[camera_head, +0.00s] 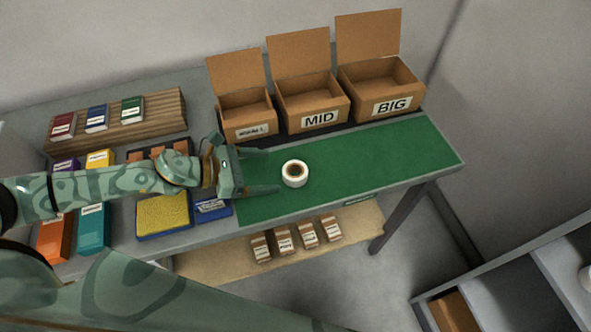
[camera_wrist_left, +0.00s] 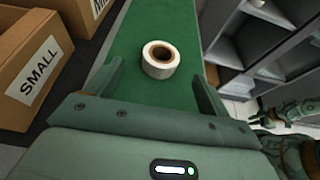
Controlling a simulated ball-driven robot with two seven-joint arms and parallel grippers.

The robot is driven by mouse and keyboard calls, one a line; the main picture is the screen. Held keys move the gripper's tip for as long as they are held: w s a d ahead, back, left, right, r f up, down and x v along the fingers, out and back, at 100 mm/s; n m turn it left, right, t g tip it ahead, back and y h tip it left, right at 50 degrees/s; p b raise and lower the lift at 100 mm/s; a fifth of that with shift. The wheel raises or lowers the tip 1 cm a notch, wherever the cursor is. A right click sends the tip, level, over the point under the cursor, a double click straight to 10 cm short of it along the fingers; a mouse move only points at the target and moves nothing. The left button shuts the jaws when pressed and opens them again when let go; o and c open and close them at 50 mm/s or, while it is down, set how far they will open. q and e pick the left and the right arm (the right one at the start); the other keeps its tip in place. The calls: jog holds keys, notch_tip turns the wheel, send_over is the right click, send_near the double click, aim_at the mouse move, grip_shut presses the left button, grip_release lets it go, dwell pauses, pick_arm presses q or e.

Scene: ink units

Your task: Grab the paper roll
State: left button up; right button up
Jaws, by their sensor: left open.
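The paper roll (camera_head: 295,174) is a white ring with a brown core, lying flat on the green mat (camera_head: 400,155). It also shows in the left wrist view (camera_wrist_left: 161,67), ahead of the fingers and roughly between their lines. My left gripper (camera_head: 266,170) is open and empty, just left of the roll in the head view, with its fingers pointing at it and apart from it. My right gripper cannot be made out in the head view; a green arm part of mine crosses the bottom left. In the left wrist view, parts of my body show at the right edge.
Open cardboard boxes labelled small (camera_wrist_left: 36,75), MID (camera_head: 318,120) and BIG (camera_head: 392,105) stand behind the mat. A yellow sponge pad (camera_head: 163,214) and a blue box (camera_head: 213,210) lie near the arm. Several small packages sit on a lower shelf. The mat's right part is clear.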

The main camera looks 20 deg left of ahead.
aim_at(286, 173)
pick_arm(q)
jog(key=x, duration=0.8)
jog(key=shift+s+f, duration=0.15)
jog(key=shift+f, duration=0.15)
jog(key=c, duration=1.1)
